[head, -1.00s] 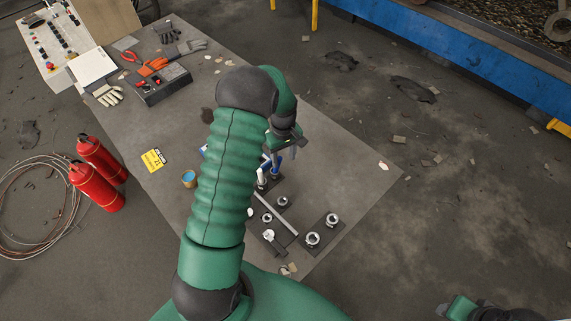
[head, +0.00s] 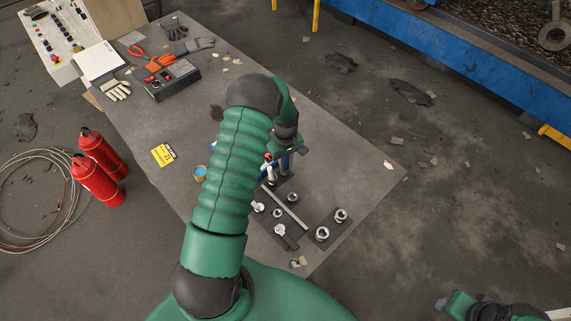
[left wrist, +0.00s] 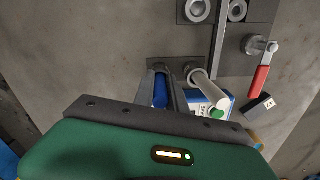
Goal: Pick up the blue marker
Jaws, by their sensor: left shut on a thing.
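The blue marker (left wrist: 160,91) stands between the two fingers of my left gripper (left wrist: 166,84) in the left wrist view. The fingers are shut on it, close above a dark base plate. In the head view my left gripper (head: 284,158) is over the table, partly hidden behind my own arm. My right gripper (head: 447,303) shows only in part at the lower right of the head view, away from the table.
The grey table (head: 330,150) has free room to the right. Beside the markers are a blue-and-white box (left wrist: 216,103), a red-handled fitting (left wrist: 261,80) and plates with metal rings (head: 331,229). A yellow card (head: 163,155) and a black box (head: 170,80) lie farther left.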

